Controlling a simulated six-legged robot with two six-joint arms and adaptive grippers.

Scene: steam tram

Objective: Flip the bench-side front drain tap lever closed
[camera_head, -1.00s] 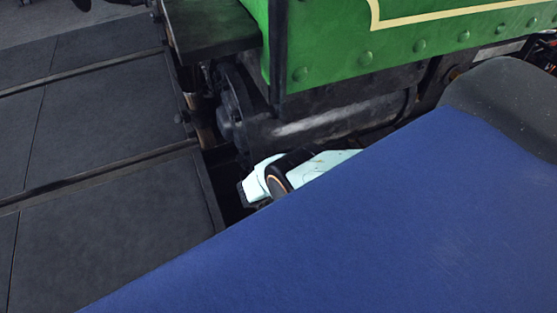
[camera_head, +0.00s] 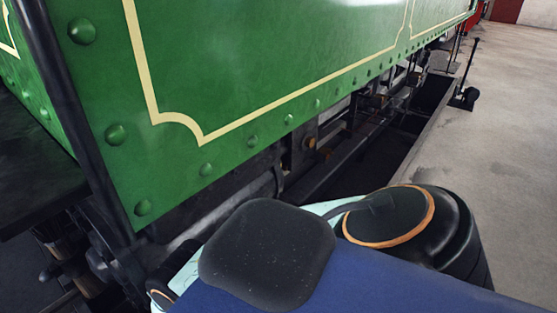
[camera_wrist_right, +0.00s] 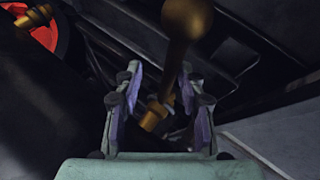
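A brass lever with a round knob (camera_wrist_right: 187,18) shows at the top middle of the right wrist view. Its stem runs down to a small brass fitting (camera_wrist_right: 152,119). My right gripper (camera_wrist_right: 160,80) is open, one finger on each side of the fitting and lower stem. The knob lies above and beyond the fingertips. I cannot tell whether either finger touches the brass. In the head view the tap is hidden below the tram's green side panel (camera_head: 290,60) and behind my own body. My left gripper is in neither view.
The green panel with rivets and cream lining fills the left and middle of the head view. Dark rods and running gear (camera_head: 375,105) lie below it. Grey floor (camera_head: 520,120) is open at the right. A red and black round part (camera_wrist_right: 38,28) shows in the wrist view.

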